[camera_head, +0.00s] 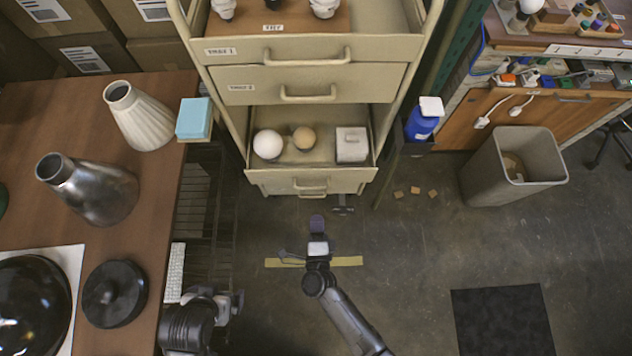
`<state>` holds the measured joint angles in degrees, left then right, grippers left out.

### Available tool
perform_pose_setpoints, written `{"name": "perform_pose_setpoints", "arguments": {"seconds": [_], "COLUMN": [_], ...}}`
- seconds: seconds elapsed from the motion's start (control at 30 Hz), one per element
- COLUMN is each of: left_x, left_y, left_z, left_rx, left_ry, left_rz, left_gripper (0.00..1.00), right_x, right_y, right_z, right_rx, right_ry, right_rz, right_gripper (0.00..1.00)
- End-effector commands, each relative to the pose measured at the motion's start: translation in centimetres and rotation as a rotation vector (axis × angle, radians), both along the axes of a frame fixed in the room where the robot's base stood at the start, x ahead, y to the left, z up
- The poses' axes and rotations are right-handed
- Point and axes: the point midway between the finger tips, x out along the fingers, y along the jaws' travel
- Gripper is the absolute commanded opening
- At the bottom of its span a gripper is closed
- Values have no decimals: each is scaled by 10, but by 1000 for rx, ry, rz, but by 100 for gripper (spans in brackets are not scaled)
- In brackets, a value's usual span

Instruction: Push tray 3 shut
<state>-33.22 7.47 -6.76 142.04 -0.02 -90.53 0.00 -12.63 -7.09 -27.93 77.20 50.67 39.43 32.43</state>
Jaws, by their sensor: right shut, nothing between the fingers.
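Tray 3 (275,181) is the lowest drawer of the beige cabinet and is pulled out. Its inside shows a white globe (267,144), a smaller tan ball (304,138) and a white lidded box (352,145). Its handle (311,186) is at the middle of the front. My right gripper (317,222) is shut and empty, just in front of tray 3 below the handle in the picture; a gap shows between them. My left arm's end (230,302) is at the lower left beside the table; its fingers cannot be made out.
Tray 2 (350,83) sits above tray 3, with tray 1 (370,48) above that. A brown table (150,235) with lamp parts fills the left. A blue bottle (421,124) stands right of tray 3. A grey bin (490,175) is farther right. Floor at the lower right is mostly free.

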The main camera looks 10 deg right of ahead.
Motion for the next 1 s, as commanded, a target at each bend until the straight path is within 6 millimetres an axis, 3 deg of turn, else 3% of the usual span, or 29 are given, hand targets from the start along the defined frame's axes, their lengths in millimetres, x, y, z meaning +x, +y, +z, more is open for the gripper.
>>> {"name": "perform_pose_setpoints", "arguments": {"seconds": [0.17,0.7,1.0], "left_x": [0,0,0], "left_y": [-1,-5,-4], "left_z": [-7,-35,-42], "left_rx": [-2,-18,-12], "left_ry": [-1,0,-1], "left_rz": [0,8,4], "left_gripper": [99,99,99], "right_x": [17,111,135], "right_y": [-2,-10,-12], "right_z": [-4,-5,-3], "right_rx": [10,10,9], "right_ry": [-7,-6,-5], "right_rz": [-21,-18,-17], "right_gripper": [0,0,0]}}
